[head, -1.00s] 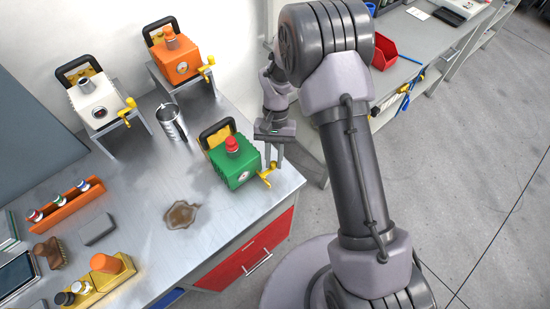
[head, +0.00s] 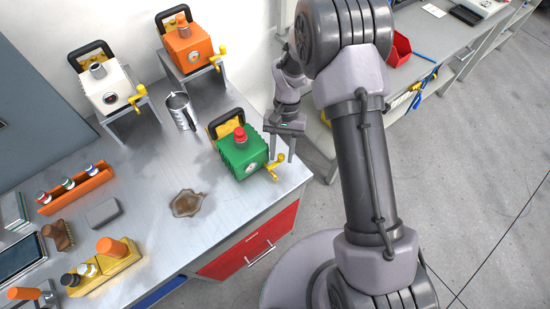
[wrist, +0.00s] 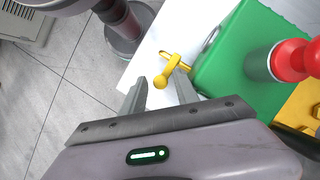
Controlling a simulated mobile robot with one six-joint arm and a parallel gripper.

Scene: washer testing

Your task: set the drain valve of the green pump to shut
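The valve also shows in the wrist view (wrist: 173,66), with a round knob at the lever's end. My gripper (head: 284,155) is open and empty beside the pump, close to the valve. In the wrist view the knob appears between my two fingertips (wrist: 160,76). I cannot tell whether they touch it.
An orange pump (head: 190,48) and a white pump (head: 108,92) sit on stands behind, with a metal jug (head: 181,112) between them and the green pump. A brown puddle (head: 187,204) lies on the bench. An orange rack (head: 75,190) stands at left. Floor is clear at right.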

